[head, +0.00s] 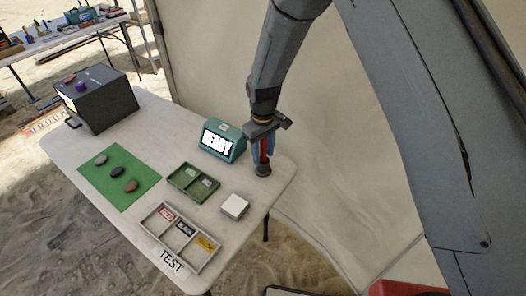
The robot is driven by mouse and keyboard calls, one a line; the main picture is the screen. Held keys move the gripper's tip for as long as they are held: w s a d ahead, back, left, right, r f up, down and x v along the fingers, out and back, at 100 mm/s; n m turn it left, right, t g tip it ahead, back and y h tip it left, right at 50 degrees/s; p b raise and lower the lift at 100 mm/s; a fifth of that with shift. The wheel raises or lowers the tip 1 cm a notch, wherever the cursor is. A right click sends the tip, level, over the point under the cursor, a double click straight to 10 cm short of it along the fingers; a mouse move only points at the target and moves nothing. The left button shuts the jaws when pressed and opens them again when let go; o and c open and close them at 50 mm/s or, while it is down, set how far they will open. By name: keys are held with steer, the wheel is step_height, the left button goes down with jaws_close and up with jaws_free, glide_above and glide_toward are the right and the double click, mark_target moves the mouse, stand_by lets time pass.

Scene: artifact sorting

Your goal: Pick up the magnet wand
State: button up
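The magnet wand (263,169) stands upright on the right end of the white table, with a dark round foot and a red shaft above it. My gripper (264,147) points down over it, with its blue fingers on either side of the red shaft. The fingers hide part of the shaft, and I cannot tell whether they press on it or stand slightly apart. The wand's foot appears to be at the table surface.
Left of the gripper is a teal device (222,142) reading "READY". A green mat (95,185) holds stones; a dark box (100,100) stands farther back.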

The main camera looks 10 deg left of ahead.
jaws_close()
steer(key=shift+r, duration=0.1)
stand_by(0.3)
